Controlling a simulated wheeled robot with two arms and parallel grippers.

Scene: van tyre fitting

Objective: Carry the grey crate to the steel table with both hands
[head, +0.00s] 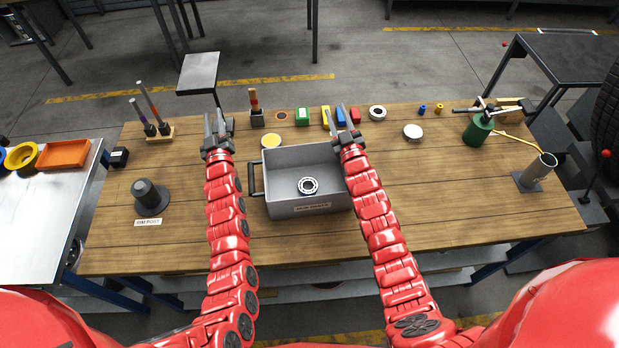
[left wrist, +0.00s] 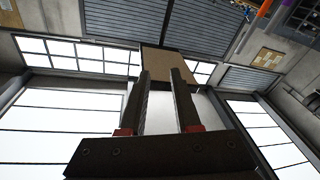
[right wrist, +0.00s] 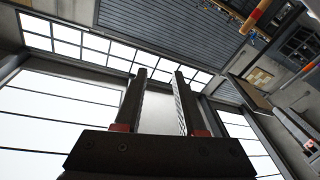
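The grey crate (head: 285,202) stands on the wooden workbench, upright, with a bearing ring (head: 308,186) inside and a label on its front. A dark handle (head: 256,180) shows on its left side; its right side is partly hidden by my right arm. My left gripper (head: 214,126) is open and empty, above the bench to the left of the crate. My right gripper (head: 342,122) is open and empty, above the crate's back right corner. Both wrist views show parted fingers with nothing between them. The steel table (head: 38,205) is at the left, beside the bench.
The steel table carries an orange tray (head: 63,154) and a yellow ring (head: 22,156) at its back; its front part is clear. A rim post (head: 150,194) stands on the wooden bench (head: 450,205) left of the crate. Several small coloured parts line the bench's back edge.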

